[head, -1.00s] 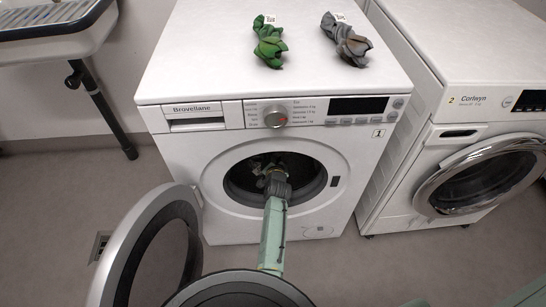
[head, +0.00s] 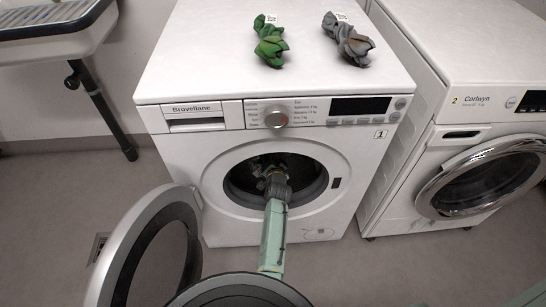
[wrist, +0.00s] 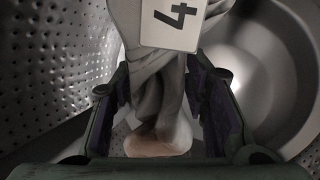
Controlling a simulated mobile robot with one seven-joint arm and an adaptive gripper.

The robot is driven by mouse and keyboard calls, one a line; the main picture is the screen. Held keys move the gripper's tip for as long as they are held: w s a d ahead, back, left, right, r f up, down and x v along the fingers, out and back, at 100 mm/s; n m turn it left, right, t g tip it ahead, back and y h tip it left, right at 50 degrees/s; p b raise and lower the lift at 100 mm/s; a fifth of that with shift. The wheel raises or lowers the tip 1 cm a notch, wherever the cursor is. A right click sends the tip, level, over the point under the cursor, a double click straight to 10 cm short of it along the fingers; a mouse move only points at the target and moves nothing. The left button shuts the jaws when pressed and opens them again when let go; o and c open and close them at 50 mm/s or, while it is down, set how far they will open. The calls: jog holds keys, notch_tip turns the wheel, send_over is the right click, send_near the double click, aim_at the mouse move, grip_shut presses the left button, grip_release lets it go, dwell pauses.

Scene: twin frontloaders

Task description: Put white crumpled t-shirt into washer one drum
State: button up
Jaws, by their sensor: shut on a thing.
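The white crumpled t-shirt (wrist: 158,95) hangs between my gripper's fingers in the wrist view, with a white tag marked 4 (wrist: 174,20) at its top and a brownish patch low on it. My gripper (wrist: 160,105) is shut on it, inside the perforated metal drum (wrist: 55,65). In the head view, washer one (head: 350,170), labelled 1, has its round door (head: 105,260) swung open to the left. My gripper (head: 268,168) is inside its drum opening (head: 310,185). The t-shirt is hard to make out in the head view.
A green crumpled cloth (head: 269,42) and a grey crumpled cloth (head: 347,40) lie on top of washer one. Washer two (head: 500,50) stands to the right with its door (head: 435,195) shut.

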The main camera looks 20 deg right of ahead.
jog(key=shift+f+b, duration=1.05)
jog(key=shift+f, duration=0.2)
jog(key=o, duration=1.3)
